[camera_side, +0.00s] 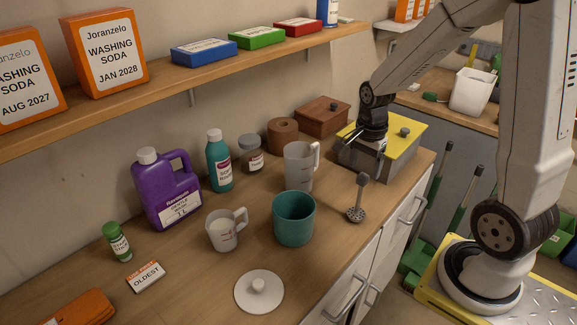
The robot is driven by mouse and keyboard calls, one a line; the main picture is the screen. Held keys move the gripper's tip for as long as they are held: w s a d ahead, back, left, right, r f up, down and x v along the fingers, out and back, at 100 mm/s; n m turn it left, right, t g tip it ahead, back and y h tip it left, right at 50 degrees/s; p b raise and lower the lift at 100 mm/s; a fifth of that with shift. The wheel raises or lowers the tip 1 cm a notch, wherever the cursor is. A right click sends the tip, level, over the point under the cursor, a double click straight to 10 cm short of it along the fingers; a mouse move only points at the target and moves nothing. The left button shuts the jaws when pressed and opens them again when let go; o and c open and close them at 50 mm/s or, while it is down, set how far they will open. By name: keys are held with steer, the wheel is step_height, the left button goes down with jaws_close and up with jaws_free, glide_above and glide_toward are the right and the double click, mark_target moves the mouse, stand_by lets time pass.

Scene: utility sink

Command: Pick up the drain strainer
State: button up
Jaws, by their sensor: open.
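The drain strainer (357,212) appears to be the small metal piece with a perforated round foot and an upright grey handle. It stands on the wooden counter near its front edge, right of the teal cup (294,222).
A clear measuring jug (299,168) stands left of the strainer, behind the teal cup. A white round lid (259,291), a smaller jug (224,232) and a purple bottle (166,195) are further left. A shelf (180,82) runs above the counter. Counter around the strainer's foot is clear.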

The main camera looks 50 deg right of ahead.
mark_target(364, 175)
steer(key=shift+d+f, duration=0.1)
steer(key=shift+f, duration=2.5)
jaws_close()
